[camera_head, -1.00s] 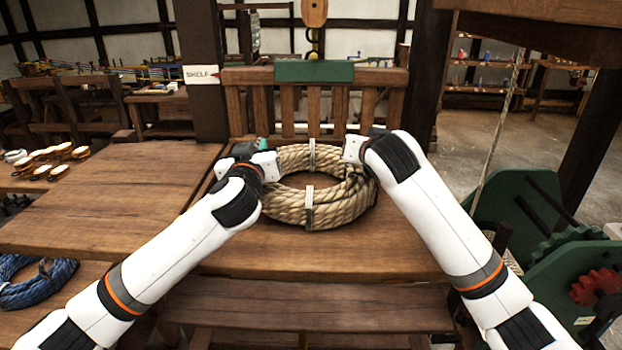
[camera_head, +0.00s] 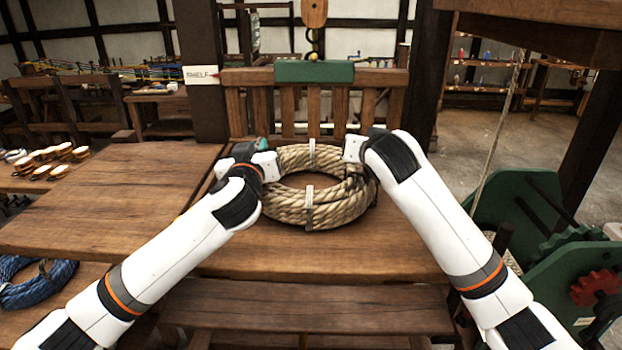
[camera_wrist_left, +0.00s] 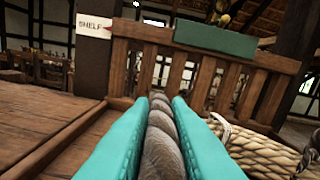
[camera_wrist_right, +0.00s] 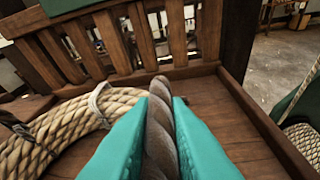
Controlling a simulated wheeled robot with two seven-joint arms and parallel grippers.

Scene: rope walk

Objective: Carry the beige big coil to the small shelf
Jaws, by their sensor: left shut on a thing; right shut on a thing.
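The beige big coil (camera_head: 318,207) is at the wooden shelf with the slatted back, its ring lying flat and bound with light ties. I cannot tell whether it touches the board below. My left gripper (camera_head: 268,162) is at its left side and my right gripper (camera_head: 352,150) at its right side. In the left wrist view a strand of the coil (camera_wrist_left: 162,146) lies between the teal fingers. In the right wrist view a strand (camera_wrist_right: 160,135) is also between the fingers. The small shelf (camera_head: 400,248) has a wooden board and a green plate on its back.
A "SHELF" sign (camera_head: 201,75) hangs on the post at the left. A wooden table (camera_head: 110,195) adjoins on the left, with a blue coil (camera_head: 38,283) below it. A green machine with a red gear (camera_head: 595,285) stands at the right. The board's front is clear.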

